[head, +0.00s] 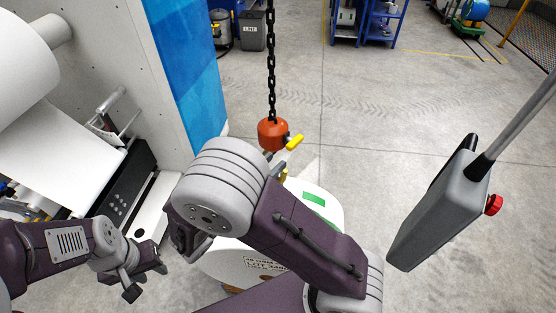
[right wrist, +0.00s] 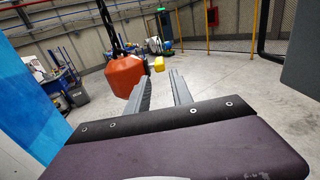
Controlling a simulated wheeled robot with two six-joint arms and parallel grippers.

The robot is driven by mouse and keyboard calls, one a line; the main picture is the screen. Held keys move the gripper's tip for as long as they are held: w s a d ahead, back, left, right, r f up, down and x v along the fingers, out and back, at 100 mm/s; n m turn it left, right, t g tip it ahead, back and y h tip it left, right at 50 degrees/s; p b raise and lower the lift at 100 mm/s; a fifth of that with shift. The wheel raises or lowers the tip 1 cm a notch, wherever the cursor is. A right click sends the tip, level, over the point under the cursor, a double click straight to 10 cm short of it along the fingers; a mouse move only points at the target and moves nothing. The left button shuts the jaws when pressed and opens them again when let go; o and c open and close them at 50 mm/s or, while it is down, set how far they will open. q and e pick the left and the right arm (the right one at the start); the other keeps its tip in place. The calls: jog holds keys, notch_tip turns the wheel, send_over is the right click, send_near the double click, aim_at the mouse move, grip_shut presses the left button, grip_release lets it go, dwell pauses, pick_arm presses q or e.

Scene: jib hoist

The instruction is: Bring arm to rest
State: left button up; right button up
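The orange hoist block (head: 272,134) hangs on a black chain (head: 270,60), with a yellow lever (head: 294,142) on its right side. In the right wrist view the block (right wrist: 125,75) is just beyond my right gripper (right wrist: 162,86), toward the left finger. Its two fingers are apart with nothing between them; contact with the block cannot be told. In the head view my right arm's large grey joint and purple link hide most of that gripper. My left gripper (head: 146,281) is low at the left, fingers spread and empty.
A white roll with a green label (head: 314,198) stands below the block, partly behind my right arm. A grey pendant (head: 440,210) with a red button hangs at the right. A machine with a white web (head: 55,145) fills the left. Open floor lies behind.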

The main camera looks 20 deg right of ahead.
dwell(0.4)
jog(key=s+d+f+m+g+y+b, duration=0.2)
jog(key=s+d+f+m+g+y, duration=0.15)
jog(key=s+f+m+g, duration=0.35)
jog(key=s+d+f+m+g+y+b, duration=0.25)
jog(key=s+f+m+g+y, duration=0.2)
jog(key=f, duration=0.35)
jog(key=w+a+f+m+t+y+b, duration=0.1)
jog(key=w+a+f+m+t+y, duration=0.2)
jog(key=m+y, duration=0.5)
jog(key=a+f+m+t, duration=0.1)
jog(key=a+m, duration=0.1)
jog(key=m, duration=0.2)
jog(key=shift+w+f, duration=0.2)
jog(key=shift+f, duration=0.2)
